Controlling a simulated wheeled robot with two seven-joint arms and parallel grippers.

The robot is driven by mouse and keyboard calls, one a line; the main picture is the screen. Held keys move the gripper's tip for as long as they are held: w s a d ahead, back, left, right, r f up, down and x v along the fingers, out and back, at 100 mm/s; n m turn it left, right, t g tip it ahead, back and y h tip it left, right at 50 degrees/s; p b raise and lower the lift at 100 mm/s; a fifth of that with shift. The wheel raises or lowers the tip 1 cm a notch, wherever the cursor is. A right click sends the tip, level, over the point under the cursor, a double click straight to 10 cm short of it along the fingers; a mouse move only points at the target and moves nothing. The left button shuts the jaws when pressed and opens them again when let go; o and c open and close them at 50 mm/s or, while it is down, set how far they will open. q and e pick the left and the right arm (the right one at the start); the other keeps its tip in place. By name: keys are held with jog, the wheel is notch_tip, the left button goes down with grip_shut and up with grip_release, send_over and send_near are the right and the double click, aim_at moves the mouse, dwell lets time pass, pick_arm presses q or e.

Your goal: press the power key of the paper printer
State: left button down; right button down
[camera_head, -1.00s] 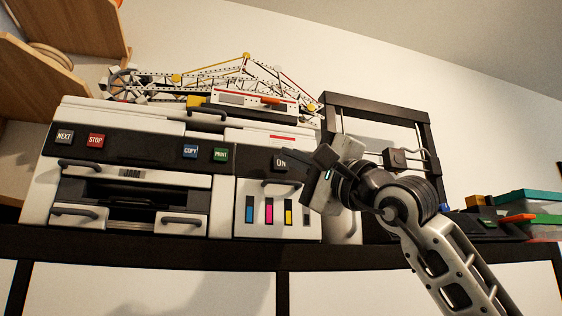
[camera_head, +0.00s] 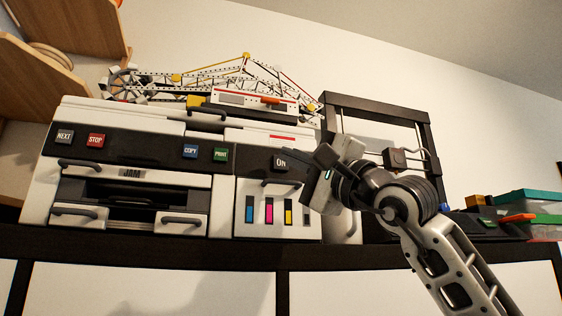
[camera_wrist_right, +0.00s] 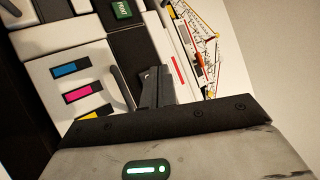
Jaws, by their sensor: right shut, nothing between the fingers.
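The paper printer (camera_head: 140,115) is a white and black machine on a shelf. Its grey power key (camera_head: 281,162), marked ON, is on the dark front band at the right. My right gripper (camera_head: 296,170) is shut and empty, its fingers pointing at the printer front just beside the key. I cannot tell whether the fingertips touch it. In the right wrist view the closed fingers (camera_wrist_right: 155,87) stand against the dark band and the key is not clearly visible behind them. The printer front also fills the left of that view (camera_wrist_right: 65,45). My left gripper is not in view.
Stop (camera_head: 96,140), copy (camera_head: 190,151) and print (camera_head: 221,154) keys sit left on the same band. Color ink slots (camera_head: 269,210) lie below the power key. A toy crane (camera_head: 245,72) stands on top. A black-framed device (camera_head: 375,103) is at the right.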

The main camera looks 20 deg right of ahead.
dwell(0.4)
jog(key=shift+w, duration=0.15)
jog(key=shift+w, duration=0.3)
jog(key=shift+w+p, duration=0.15)
jog(key=shift+p, duration=0.2)
